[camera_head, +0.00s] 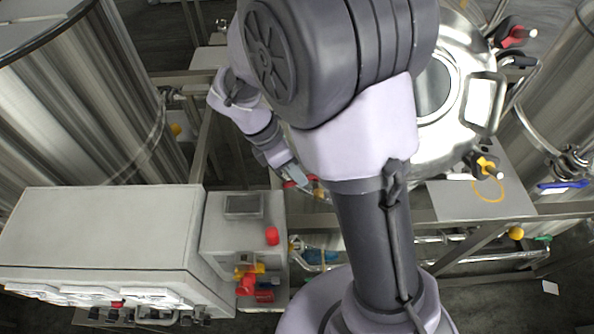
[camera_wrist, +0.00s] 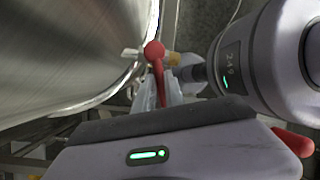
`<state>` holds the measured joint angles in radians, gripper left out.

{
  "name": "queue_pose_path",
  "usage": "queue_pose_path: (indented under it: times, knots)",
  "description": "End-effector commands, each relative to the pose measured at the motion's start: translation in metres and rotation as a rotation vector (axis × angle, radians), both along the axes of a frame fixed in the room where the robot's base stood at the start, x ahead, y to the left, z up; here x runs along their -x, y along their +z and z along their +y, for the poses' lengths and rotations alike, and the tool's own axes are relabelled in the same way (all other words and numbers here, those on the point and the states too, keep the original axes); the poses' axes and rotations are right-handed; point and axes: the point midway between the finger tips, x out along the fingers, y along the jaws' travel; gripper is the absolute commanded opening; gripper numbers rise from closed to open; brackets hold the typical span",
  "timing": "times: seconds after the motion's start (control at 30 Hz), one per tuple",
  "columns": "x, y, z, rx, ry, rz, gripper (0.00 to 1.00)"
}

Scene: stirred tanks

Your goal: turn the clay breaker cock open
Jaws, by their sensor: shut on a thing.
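A red lever with a round knob (camera_wrist: 154,52) stands between the fingers of my gripper (camera_wrist: 161,92) in the wrist view. The fingers are shut on its stem, and the knob sticks out beyond them. In the head view my gripper (camera_head: 297,180) is beside the steel tank, low behind my arm, with small red parts at its tips. A tan-yellow fitting (camera_wrist: 173,59) sits just right of the knob. No label shows which cock this is, and the valve body is mostly hidden.
A grey box with a red button (camera_head: 272,236) and a white cabinet (camera_head: 105,235) stand at the lower left. Large steel tanks (camera_head: 85,100) rise left and right (camera_head: 555,95). Frame rails and pipes (camera_head: 455,255) run below the middle tank (camera_head: 455,120).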

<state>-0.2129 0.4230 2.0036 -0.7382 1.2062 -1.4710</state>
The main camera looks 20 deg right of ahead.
Motion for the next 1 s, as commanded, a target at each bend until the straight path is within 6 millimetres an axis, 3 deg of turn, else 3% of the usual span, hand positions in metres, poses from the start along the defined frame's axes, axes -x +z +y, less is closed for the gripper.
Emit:
queue_pose_path:
  times: [0.77, 1.0]
  knots:
    - [0.000, 0.000, 0.000, 0.000, 0.000, -0.001, 0.00]
    - [0.017, 0.006, -0.001, 0.000, 0.295, 0.003, 0.00]
